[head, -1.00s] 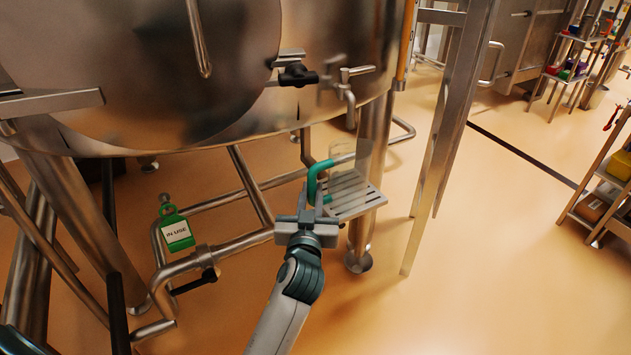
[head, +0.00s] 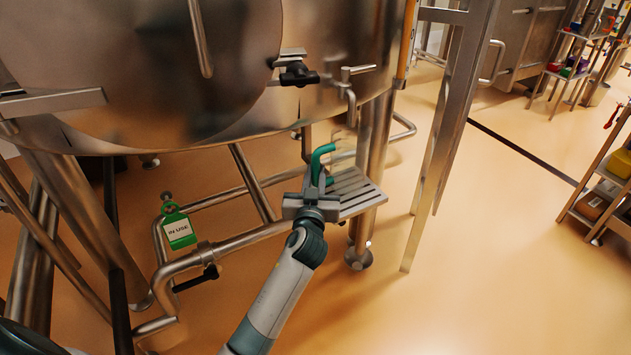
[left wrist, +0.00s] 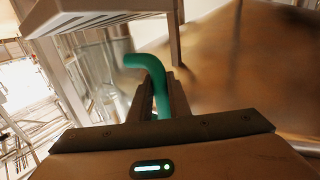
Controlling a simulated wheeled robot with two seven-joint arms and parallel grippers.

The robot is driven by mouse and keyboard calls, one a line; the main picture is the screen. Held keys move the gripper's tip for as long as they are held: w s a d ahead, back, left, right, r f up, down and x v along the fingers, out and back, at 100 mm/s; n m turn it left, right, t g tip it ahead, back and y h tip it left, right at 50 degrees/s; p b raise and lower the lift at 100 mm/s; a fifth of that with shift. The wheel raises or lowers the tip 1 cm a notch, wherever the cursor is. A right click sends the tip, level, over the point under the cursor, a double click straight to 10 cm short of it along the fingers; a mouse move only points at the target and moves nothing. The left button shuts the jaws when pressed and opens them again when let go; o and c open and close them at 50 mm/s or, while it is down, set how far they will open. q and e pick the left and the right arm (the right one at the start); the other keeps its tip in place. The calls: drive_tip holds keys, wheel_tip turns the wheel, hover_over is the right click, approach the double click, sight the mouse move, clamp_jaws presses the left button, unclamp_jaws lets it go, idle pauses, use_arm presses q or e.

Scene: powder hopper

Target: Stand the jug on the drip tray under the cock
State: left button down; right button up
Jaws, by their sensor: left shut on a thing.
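The jug's green handle (head: 322,160) shows in the head view, and my left gripper (head: 312,190) is shut on it. The jug's clear body is barely visible; I cannot tell whether it touches anything. The handle also shows between the fingers in the left wrist view (left wrist: 152,75), with a faint clear shape left of it. The slatted drip tray (head: 360,192) is just right of the gripper, its left part hidden by gripper and handle. The cock (head: 351,98) is on the vessel above the tray, its spout pointing down. My right gripper is out of view.
The large steel vessel (head: 150,80) overhangs the area. A second valve with a black handle (head: 298,75) is left of the cock. Pipes with a green IN USE tag (head: 178,230) run at left. A steel leg (head: 366,150) stands behind the tray.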

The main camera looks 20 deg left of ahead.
use_arm(q)
wheel_tip(320, 180, down, 2)
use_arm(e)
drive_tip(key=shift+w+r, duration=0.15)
use_arm(q)
drive_tip(key=shift+f, duration=0.15)
drive_tip(key=c, duration=1.7)
unclamp_jaws()
drive_tip(key=shift+o, duration=0.2)
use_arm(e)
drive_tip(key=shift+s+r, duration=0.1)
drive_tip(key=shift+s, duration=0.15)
